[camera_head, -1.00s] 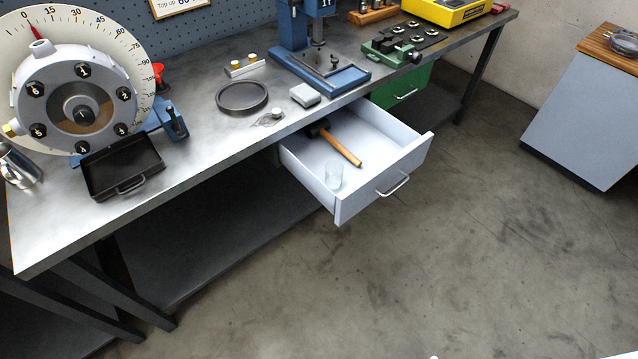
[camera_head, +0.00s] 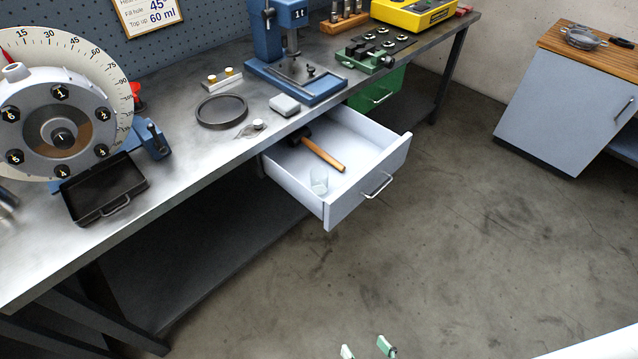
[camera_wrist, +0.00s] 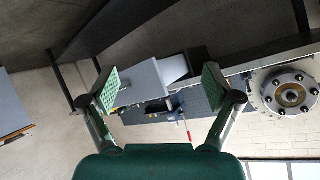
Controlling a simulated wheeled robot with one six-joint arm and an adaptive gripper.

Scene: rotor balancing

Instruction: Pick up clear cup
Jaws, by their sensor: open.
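My gripper (camera_head: 368,349) shows at the bottom edge of the head view, over the floor and well in front of the drawer. In the wrist view my gripper (camera_wrist: 160,90) has its two green-padded fingers spread wide with nothing between them. I cannot make out the cup in the wrist view.
The workbench (camera_head: 190,165) holds a dial rotor (camera_head: 60,128), a black tray (camera_head: 104,190), a dark ring (camera_head: 221,111) and a blue press (camera_head: 290,50). A grey cabinet (camera_head: 560,110) stands at the right. The floor before the drawer is clear.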

